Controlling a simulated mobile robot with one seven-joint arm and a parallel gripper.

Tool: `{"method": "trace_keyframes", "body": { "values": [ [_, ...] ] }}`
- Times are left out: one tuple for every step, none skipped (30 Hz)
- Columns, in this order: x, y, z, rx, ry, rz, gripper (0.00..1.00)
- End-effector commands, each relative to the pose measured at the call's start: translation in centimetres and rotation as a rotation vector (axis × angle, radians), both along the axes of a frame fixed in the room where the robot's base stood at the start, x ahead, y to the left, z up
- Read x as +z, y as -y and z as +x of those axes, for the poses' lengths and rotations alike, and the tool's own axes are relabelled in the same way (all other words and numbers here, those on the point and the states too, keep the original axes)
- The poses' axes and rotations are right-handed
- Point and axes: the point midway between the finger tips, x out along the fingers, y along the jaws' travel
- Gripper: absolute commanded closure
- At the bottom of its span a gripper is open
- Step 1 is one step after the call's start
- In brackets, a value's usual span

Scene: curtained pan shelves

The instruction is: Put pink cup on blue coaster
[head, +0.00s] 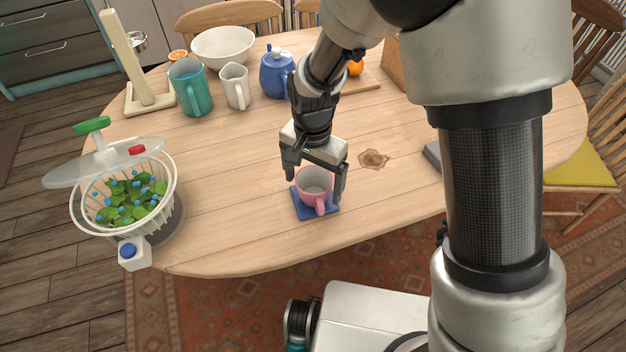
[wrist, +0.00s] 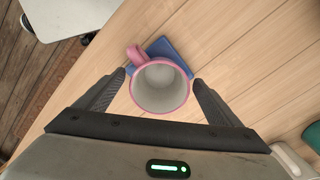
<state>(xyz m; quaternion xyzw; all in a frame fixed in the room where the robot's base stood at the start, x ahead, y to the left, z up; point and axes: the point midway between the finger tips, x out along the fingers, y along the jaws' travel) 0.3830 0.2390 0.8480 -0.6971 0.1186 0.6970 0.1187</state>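The pink cup (head: 319,200), white inside, stands upright on the square blue coaster (head: 298,208) near the table's front edge. In the wrist view the cup (wrist: 160,110) shows from above with its handle toward the upper left, and part of the coaster (wrist: 177,50) shows beyond it. My gripper (head: 315,182) is open, with one finger on each side of the cup's rim. Small gaps seem to show between the fingers and the cup. In the wrist view the fingertips (wrist: 160,78) flank the cup. The cup hides part of the coaster.
A salad spinner basket (head: 125,200) with leaves and its tilted lid stand at the left. A teal mug (head: 189,88), white jug (head: 235,86), blue pot (head: 277,74) and white bowl (head: 223,47) are behind. Bare table lies around the coaster.

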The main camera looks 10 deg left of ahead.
Motion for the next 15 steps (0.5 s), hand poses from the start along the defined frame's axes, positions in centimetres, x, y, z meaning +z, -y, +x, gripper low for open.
{"method": "trace_keyframes", "body": {
  "values": [
    [0.0,0.0,0.0,0.0,0.0,0.0,0.12],
    [0.0,0.0,0.0,0.0,0.0,0.0,0.12],
    [0.0,0.0,0.0,0.0,0.0,0.0,0.12],
    [0.0,0.0,0.0,0.0,-0.001,-0.001,0.12],
    [0.0,0.0,0.0,0.0,-0.001,-0.001,0.12],
    [0.1,0.0,0.0,0.0,0.0,0.0,0.12],
    [0.2,0.0,0.0,0.0,0.0,0.0,0.12],
    [0.4,0.0,0.0,0.0,0.0,0.0,0.12],
    [0.8,0.0,0.0,0.0,0.001,0.001,0.12],
    [1.2,0.0,0.1,0.0,0.003,0.001,0.12],
    [1.7,-0.1,0.1,0.0,0.003,0.002,0.12],
    [2.4,-0.1,0.1,0.0,0.003,0.002,0.12],
    [3.0,-0.1,0.1,0.0,0.004,0.003,0.12],
    [3.7,-0.1,0.1,0.0,0.004,0.004,0.12],
    [4.7,-0.1,0.1,0.0,0.004,0.004,0.12]
  ]
}}
